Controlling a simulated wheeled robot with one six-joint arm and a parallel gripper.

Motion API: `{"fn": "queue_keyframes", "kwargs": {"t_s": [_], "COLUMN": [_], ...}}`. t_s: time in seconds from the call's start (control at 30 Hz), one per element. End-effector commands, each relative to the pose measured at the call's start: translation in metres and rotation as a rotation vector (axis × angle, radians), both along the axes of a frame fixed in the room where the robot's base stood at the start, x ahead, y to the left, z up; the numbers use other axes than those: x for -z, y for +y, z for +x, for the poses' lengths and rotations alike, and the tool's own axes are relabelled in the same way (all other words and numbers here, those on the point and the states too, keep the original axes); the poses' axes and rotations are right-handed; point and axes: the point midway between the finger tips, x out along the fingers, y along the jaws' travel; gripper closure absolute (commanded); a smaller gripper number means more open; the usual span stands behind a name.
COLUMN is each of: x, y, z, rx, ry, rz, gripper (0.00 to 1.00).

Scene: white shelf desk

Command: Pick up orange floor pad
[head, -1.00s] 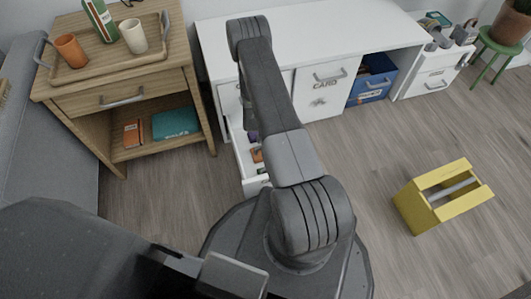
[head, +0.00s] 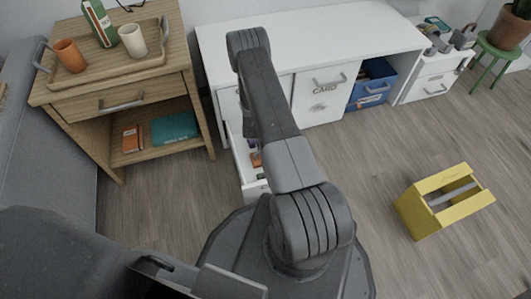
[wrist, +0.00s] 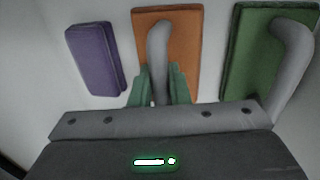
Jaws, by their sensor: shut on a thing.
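In the wrist view an orange floor pad (wrist: 183,38) lies between a purple pad (wrist: 95,58) and a green pad (wrist: 258,45) on a white surface. A grey curved bar stands over the orange pad, and another stands over the green one. My gripper (wrist: 158,88) has two teal fingertips close together, shut around the bar on the orange pad. The near part of that pad is hidden behind the gripper. In the head view the pads show only in part in the open white drawer (head: 238,165); my arm hides the gripper.
The white desk (head: 310,35) stands behind, with a blue bin (head: 372,90) in its open bay. A wooden side table (head: 75,100) with a tray stands left. A yellow open-topped box (head: 415,213) sits on the right floor, with clear floor around it.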

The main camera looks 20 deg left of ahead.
Motion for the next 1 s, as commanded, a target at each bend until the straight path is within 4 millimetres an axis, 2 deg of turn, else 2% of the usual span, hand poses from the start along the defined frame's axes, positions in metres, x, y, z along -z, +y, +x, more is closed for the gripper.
{"fn": "queue_keyframes", "kwargs": {"t_s": [0.17, 0.27, 0.8, 1.0], "x": [-0.022, -0.041, -0.180, -0.226], "y": [0.000, 0.001, 0.001, 0.001], "z": [0.000, 0.001, 0.001, 0.001], "rx": [-0.001, -0.001, 0.000, -0.001], "ry": [-0.002, -0.002, -0.003, -0.003], "rz": [0.001, 0.001, 0.001, 0.001], "gripper": [1.00, 1.00, 1.00, 1.00]}}
